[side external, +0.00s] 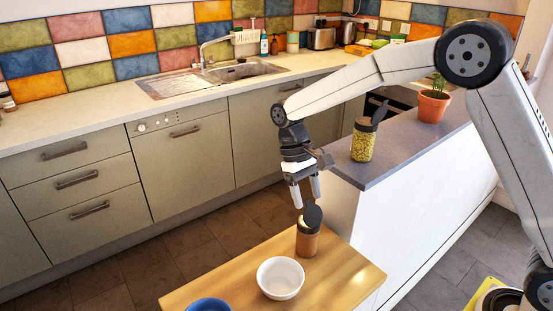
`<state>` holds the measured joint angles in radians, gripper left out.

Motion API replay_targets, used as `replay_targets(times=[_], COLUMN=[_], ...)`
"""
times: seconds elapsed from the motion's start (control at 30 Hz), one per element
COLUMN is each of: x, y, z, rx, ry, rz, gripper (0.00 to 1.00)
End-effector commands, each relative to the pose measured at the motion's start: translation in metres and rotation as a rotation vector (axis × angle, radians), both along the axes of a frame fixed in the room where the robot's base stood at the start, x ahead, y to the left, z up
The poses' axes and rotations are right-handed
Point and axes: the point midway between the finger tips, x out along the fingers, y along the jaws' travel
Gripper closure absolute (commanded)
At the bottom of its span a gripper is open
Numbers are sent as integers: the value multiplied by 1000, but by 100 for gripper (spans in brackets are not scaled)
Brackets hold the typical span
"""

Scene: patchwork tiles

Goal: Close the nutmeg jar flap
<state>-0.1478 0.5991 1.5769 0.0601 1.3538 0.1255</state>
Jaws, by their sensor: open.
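A brown jar (307,243) stands upright near the back corner of the wooden table; its colour fits nutmeg, but I can read no label. Its dark round flap (313,216) is open, standing up at the right side of the rim. My gripper (307,199) is open and empty, pointing down just above the jar. Its fingertips are close to the flap; I cannot tell whether they touch it.
A white bowl (280,278) stands in front of the brown jar, and part of a blue bowl (209,305) shows at the bottom edge. The grey counter (398,151) rises beside the wooden table (240,270). A potted plant (432,105) stands farther along it.

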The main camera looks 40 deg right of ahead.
Motion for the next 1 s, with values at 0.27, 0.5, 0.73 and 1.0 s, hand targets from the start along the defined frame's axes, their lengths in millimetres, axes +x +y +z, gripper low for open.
replay_targets(times=[0.27,0.5,0.73,1.0], x=[0,0,0,5], y=[0,0,0,0], z=[0,0,-1,-4], rx=[0,0,0,-1], ry=[0,0,9,72], rz=[0,0,0,0], gripper=[54,100,100,100])
